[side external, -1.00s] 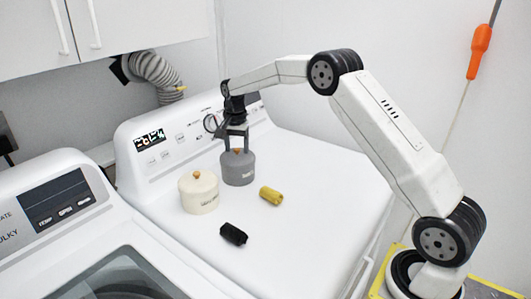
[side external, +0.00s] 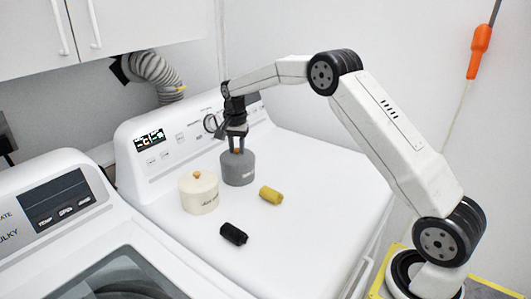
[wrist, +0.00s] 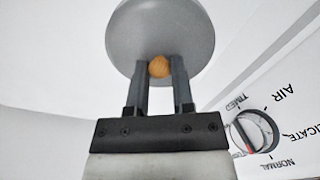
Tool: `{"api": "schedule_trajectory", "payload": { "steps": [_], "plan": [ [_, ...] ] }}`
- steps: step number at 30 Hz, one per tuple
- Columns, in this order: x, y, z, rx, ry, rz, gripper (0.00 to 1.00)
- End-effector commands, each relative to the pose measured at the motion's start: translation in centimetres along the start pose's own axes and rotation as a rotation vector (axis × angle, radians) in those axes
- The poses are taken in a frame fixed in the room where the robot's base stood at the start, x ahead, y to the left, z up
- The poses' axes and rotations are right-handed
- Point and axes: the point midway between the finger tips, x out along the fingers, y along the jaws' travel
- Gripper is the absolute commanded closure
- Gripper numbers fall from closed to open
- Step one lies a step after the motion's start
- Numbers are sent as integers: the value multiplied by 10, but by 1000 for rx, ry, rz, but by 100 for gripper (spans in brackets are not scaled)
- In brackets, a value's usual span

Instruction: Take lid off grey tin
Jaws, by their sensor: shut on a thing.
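The grey tin (side external: 238,170) stands upright on top of the white machine, near its control panel. Its grey lid (wrist: 160,30) fills the top of the wrist view and has a round orange-brown knob (wrist: 159,67). In the side view the lid sits on the tin. My gripper (side external: 237,150) points down from above, its fingers shut on the knob. In the wrist view the gripper (wrist: 160,68) has one finger on each side of the knob.
A cream tin (side external: 199,194) with a similar knob stands just left of the grey tin. A yellow cylinder (side external: 270,195) and a black cylinder (side external: 234,234) lie in front. The control panel (side external: 175,137) rises behind. The machine top to the right is clear.

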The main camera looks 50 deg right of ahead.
Motion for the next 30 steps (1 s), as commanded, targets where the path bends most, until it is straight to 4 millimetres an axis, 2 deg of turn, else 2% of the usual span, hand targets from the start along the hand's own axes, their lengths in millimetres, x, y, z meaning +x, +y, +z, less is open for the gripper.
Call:
{"api": "schedule_trajectory", "payload": {
  "steps": [8, 16, 23, 30],
  "plan": [
    [-5, 0, 0, 0, 1, -1, 100],
    [-32, -1, 0, 0, 2, -3, 100],
    [-53, 14, 11, 0, 1, -2, 100],
    [-84, 35, 26, 0, 1, -2, 100]
  ]
}}
